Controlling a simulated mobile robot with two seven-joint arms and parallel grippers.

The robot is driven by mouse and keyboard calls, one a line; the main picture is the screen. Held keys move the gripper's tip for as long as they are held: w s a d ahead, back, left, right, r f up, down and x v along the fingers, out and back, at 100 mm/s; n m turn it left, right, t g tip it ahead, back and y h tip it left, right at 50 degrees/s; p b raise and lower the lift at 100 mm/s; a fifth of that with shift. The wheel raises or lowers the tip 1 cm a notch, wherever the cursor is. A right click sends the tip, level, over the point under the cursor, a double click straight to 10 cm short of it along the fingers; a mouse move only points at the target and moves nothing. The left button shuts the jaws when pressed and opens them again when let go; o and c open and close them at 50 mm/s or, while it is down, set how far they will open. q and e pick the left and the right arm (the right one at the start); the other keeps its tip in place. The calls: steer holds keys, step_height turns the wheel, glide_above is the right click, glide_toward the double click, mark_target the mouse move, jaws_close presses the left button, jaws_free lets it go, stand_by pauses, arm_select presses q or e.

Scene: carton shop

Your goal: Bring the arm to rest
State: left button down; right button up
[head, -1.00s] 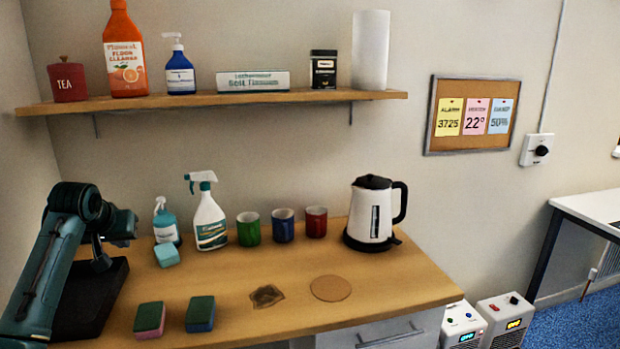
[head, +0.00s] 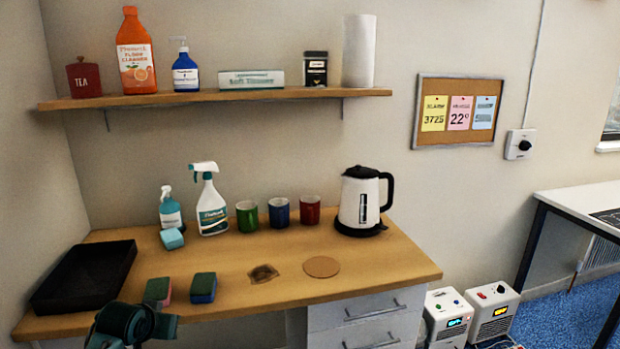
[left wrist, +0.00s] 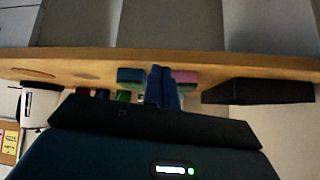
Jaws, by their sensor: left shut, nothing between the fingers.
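My left arm shows at the bottom edge of the head view, in front of the counter's front edge. My left gripper (left wrist: 163,87) shows in the left wrist view, its two blue fingers shut together with nothing between them. That view is turned over, and the fingers overlap the gap between the two sponges in the picture. They appear apart from the counter. My right gripper is in neither view.
The wooden counter (head: 215,290) holds a black tray (head: 85,275), two two-tone sponges (head: 157,291) (head: 203,288), spray bottles (head: 212,207), mugs (head: 279,212) and a kettle (head: 360,203). A shelf (head: 215,97) hangs above. Two white boxes (head: 448,315) stand at lower right.

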arm_select(q)
steer(key=s+d+f+m+h, duration=0.2)
steer(key=s+d+f, duration=0.6)
steer(key=s+f, duration=0.4)
steer(key=s+d+f, duration=0.1)
steer(key=s+d, duration=0.2)
steer(key=s, duration=0.3)
steer(key=s+d+f+h, duration=0.1)
steer(key=s+d, duration=0.1)
steer(key=s, duration=0.4)
steer(key=s+d+f+t, duration=0.1)
steer(key=s+d, duration=0.2)
steer(key=s, duration=0.3)
steer(key=shift+s+d+m+h, duration=0.25)
steer(key=shift+d+m+h, duration=0.05)
steer(key=shift+h, duration=0.1)
